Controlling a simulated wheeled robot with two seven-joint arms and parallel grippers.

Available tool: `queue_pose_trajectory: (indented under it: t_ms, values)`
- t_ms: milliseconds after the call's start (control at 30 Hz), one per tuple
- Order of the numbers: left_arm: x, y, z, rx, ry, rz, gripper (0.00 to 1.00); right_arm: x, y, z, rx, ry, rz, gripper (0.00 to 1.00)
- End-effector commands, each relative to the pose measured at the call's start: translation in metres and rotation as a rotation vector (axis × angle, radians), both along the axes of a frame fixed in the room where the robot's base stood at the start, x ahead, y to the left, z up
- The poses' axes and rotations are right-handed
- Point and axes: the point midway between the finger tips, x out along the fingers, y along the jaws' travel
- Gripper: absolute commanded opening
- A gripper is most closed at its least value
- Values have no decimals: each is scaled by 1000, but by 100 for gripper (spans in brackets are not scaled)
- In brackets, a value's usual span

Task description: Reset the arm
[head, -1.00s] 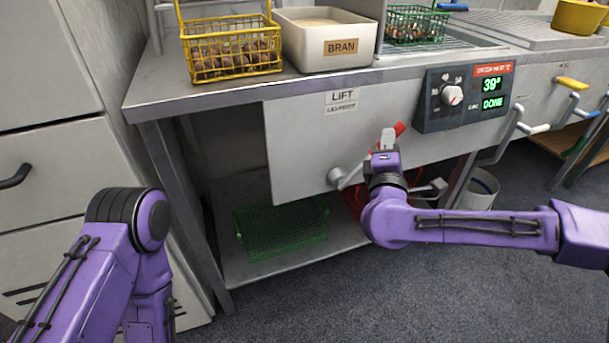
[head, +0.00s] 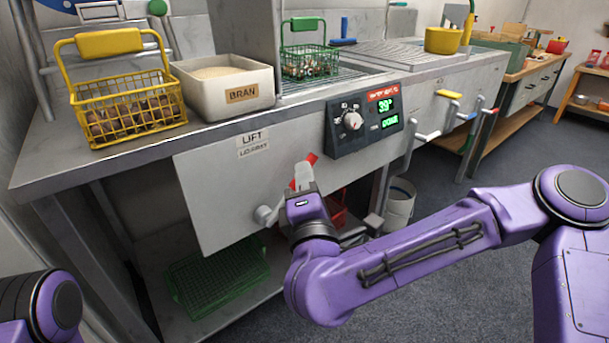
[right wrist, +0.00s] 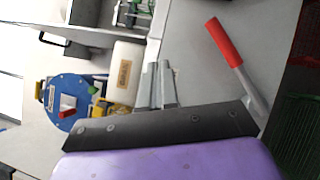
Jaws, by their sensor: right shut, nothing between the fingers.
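My right gripper (head: 303,174) is shut and empty in front of the grey front panel of the bench (head: 225,185). In the head view it overlaps the red-handled lever (head: 312,158), whose pivot end shows lower left. In the right wrist view the closed grey fingers (right wrist: 157,82) stand to the left of the red handle (right wrist: 222,42), with a clear gap in the picture. My right arm reaches in from the right. Only a rounded purple joint of my left arm shows at the lower left; its gripper is out of view.
On the bench stand a yellow wire basket of chestnuts (head: 125,108), a BRAN tub (head: 240,95) and a green basket (head: 308,62). A control box (head: 352,122) reads 39° and DONE. A green crate (head: 215,278) lies on the shelf below. The floor at right is open.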

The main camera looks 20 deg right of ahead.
Motion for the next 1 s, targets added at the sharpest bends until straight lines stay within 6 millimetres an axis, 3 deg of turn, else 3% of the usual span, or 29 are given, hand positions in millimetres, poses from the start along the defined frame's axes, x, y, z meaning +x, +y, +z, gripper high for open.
queue_pose_trajectory:
  t_ms: [300,367,467,567,600,733,833,900,967,1000]
  values:
    - [0,0,0,0,0,0,40,0,-1,0,-33,4,-9,0]
    - [0,0,0,0,0,0,40,0,2,1,-135,13,-16,0]
    - [0,0,0,0,0,0,40,2,15,-2,-508,58,-25,0]
    - [0,0,0,0,0,0,40,4,35,-56,-1105,167,16,0]
    - [0,0,0,0,0,0,40,1,44,-90,-1368,208,63,0]
    - [0,0,0,0,0,0,40,-27,55,-208,-2089,250,304,0]
    - [0,0,0,0,0,0,40,-64,43,-292,-2528,196,552,0]
    - [0,0,0,0,0,0,40,-96,25,-345,-2782,118,759,0]
    - [0,0,0,0,0,0,40,-125,4,-383,-2957,32,947,0]
    - [0,0,0,0,0,0,40,-143,-11,-404,2879,27,-1014,0]
